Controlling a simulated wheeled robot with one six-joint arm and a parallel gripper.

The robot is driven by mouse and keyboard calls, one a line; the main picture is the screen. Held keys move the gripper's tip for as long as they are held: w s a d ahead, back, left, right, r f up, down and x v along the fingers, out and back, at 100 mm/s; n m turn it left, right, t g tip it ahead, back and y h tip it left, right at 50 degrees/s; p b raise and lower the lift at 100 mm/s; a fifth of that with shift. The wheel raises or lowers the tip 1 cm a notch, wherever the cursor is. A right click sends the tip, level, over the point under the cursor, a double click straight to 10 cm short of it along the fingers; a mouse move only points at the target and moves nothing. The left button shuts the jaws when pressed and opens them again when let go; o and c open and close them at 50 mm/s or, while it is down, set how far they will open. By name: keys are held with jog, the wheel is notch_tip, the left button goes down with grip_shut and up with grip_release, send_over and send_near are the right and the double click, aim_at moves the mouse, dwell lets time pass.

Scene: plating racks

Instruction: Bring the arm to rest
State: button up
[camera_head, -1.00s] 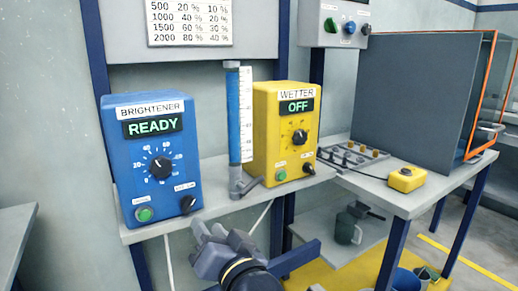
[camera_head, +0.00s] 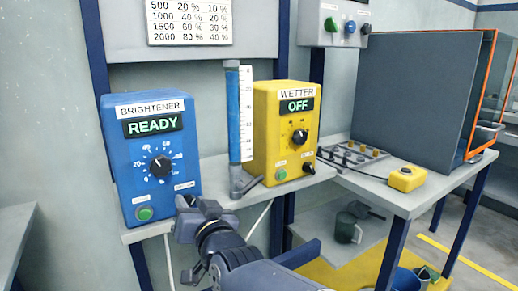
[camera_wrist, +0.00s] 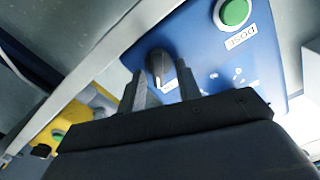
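My gripper (camera_head: 192,206) is in front of the lower right corner of the blue BRIGHTENER box (camera_head: 118,178), whose display reads READY. In the wrist view, its two fingers (camera_wrist: 161,88) are apart, with the box's small black knob (camera_wrist: 158,65) showing between them. I cannot tell whether a finger touches the knob. In the head view the gripper hides that knob. The green DOSE button (camera_wrist: 235,12) is beside it and also shows in the head view (camera_head: 145,213).
The yellow WETTER box (camera_head: 270,140), reading OFF, stands right of a blue-filled column (camera_head: 233,110) with a valve handle at its foot. A yellow button box (camera_head: 407,178) lies on the right bench. Open air lies in front of the shelf.

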jog(key=n+p, duration=0.4)
jog(key=n, duration=0.1)
jog(key=shift+s+a+r+n+p, duration=0.1)
jog(key=shift+a+r+n+p, duration=0.1)
jog(key=shift+n+p, duration=0.15)
jog(key=shift+s+d+f+n+p, duration=0.1)
jog(key=shift+s+d+n+p, duration=0.35)
jog(key=shift+s+n+p, duration=0.45)
jog(key=shift+s+d+f+n+p, duration=0.1)
jog(key=shift+s+d+n+p, duration=0.3)
jog(key=shift+s+n+p, duration=0.5)
jog(key=shift+s+d+f+n+p, duration=0.1)
jog(key=shift+s+d+n+p, duration=0.35)
jog(key=shift+s+n+p, duration=0.45)
jog(key=shift+w+d, duration=0.1)
jog(key=shift+w, duration=0.15)
